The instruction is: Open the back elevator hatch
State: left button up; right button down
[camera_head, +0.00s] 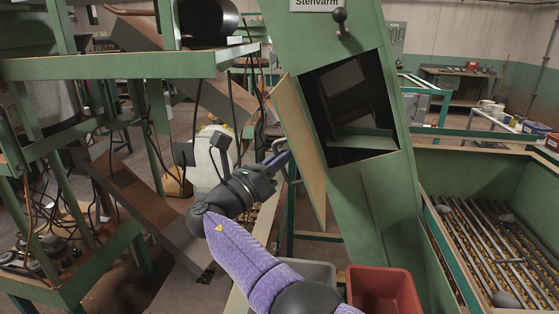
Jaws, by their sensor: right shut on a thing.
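The green elevator column (365,215) leans in the middle of the view, with a dark rectangular opening (350,95) in its face. The hatch door (301,145), with a tan face showing, stands swung out at the left side of this opening. My right gripper (284,158) reaches in from below and is shut at the door's outer left side. It seems to hold the hatch handle (279,146), though the jaws partly hide the grip. My left gripper is not in view.
A red bin (383,292) and a grey bin (312,271) stand below the column. A green hopper with a slatted bed (492,245) is at the right. Green framework (120,66) with hanging cables fills the left. A ball-ended lever (340,17) sits above the opening.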

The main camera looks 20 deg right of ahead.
jog(key=c, duration=0.7)
grip_release()
jog(key=shift+w+d, duration=0.1)
jog(key=b+v, duration=0.2)
jog(key=v, duration=0.8)
